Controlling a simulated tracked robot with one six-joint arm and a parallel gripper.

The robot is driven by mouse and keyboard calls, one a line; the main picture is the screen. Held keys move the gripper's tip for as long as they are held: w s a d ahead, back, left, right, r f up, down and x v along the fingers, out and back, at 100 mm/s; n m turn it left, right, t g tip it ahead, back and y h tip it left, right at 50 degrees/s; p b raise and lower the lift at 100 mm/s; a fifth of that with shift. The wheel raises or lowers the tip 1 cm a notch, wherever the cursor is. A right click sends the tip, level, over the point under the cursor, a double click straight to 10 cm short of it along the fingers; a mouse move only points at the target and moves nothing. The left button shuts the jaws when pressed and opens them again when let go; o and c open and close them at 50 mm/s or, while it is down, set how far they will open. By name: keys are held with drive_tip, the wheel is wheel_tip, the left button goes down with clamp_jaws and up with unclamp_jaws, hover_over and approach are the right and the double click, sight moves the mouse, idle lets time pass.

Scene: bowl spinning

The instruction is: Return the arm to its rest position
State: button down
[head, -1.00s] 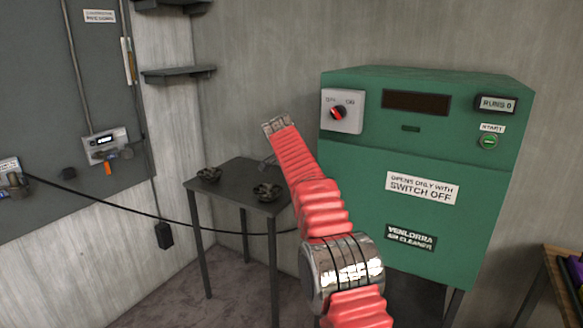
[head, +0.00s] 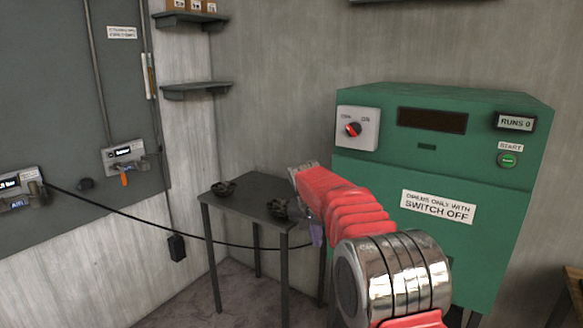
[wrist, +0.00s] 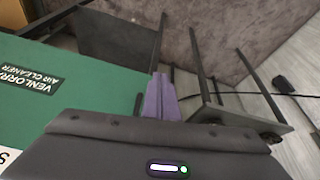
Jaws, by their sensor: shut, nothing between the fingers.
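My red ribbed arm with a silver joint band rises from the lower right of the head view and bends left, in front of the green air cleaner (head: 440,165). My gripper (head: 317,236) hangs below the arm's end, its purple fingers partly hidden by the arm. In the wrist view, my gripper (wrist: 160,98) points away from the camera with its fingers together and nothing between them. The small dark table (head: 250,197) stands behind and left of it. The cleaner's labelled side also shows in the wrist view (wrist: 85,80).
Two dark bowl-like pieces (head: 224,188) (head: 279,208) sit on the small table. The cleaner has a red-marked knob (head: 353,129) and a green start button (head: 508,159). A black cable (head: 130,212) hangs across the left. Wall shelves (head: 195,89) are at upper left.

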drive_tip(key=s+d+r+n, duration=0.1)
drive_tip(key=s+d, duration=0.1)
drive_tip(key=s, duration=1.3)
drive_tip(key=s+d+r+n+t+y, duration=0.1)
drive_tip(key=s+d+n, duration=0.1)
drive_tip(key=s, duration=1.4)
drive_tip(key=s+d+r+n, duration=0.1)
drive_tip(key=s+d, duration=0.3)
drive_tip(key=s, duration=1.1)
drive_tip(key=shift+s+r+t+y, duration=0.25)
drive_tip(key=shift+r+t+y, duration=0.15)
drive_tip(key=shift+r, duration=0.2)
drive_tip(key=c, duration=2.5)
unclamp_jaws()
drive_tip(key=shift+d, duration=0.1)
